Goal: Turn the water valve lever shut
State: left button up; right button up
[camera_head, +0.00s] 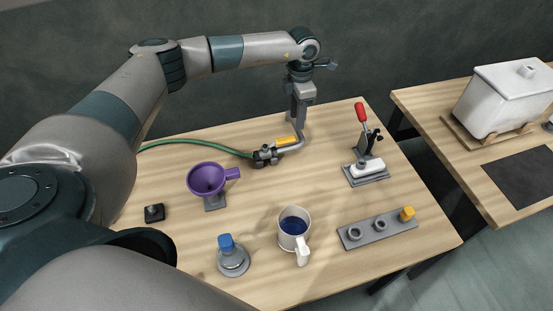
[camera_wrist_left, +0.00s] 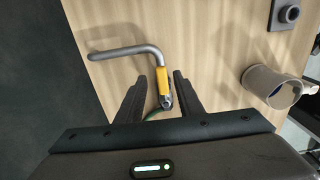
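The water valve (camera_head: 266,157) lies near the back of the wooden table, with a green hose (camera_head: 190,146) on its left and a bent grey pipe (camera_head: 301,138) on its right. Its yellow lever (camera_head: 287,141) lies along the line of the pipe. My left gripper (camera_head: 299,122) points down over the table at the valve's pipe side. In the left wrist view the gripper (camera_wrist_left: 160,82) is open, with its two fingers apart on either side of the yellow lever (camera_wrist_left: 162,80). I cannot tell whether a finger touches it. My right gripper is not in view.
A purple funnel (camera_head: 207,179), a mug with dark blue contents (camera_head: 293,229) and a blue-capped bottle (camera_head: 232,260) stand in front of the valve. A red-handled clamp (camera_head: 362,120) is to the right. A grey strip with rings (camera_head: 378,229) lies front right.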

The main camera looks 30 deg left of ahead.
aim_at(279, 142)
pick_arm(q)
jog(key=shift+f+b, duration=1.6)
jog(key=shift+f, duration=2.2)
jog(key=shift+f+b, duration=0.25)
jog(key=shift+b, duration=0.1)
grip_shut()
jog(key=shift+s+d, duration=0.1)
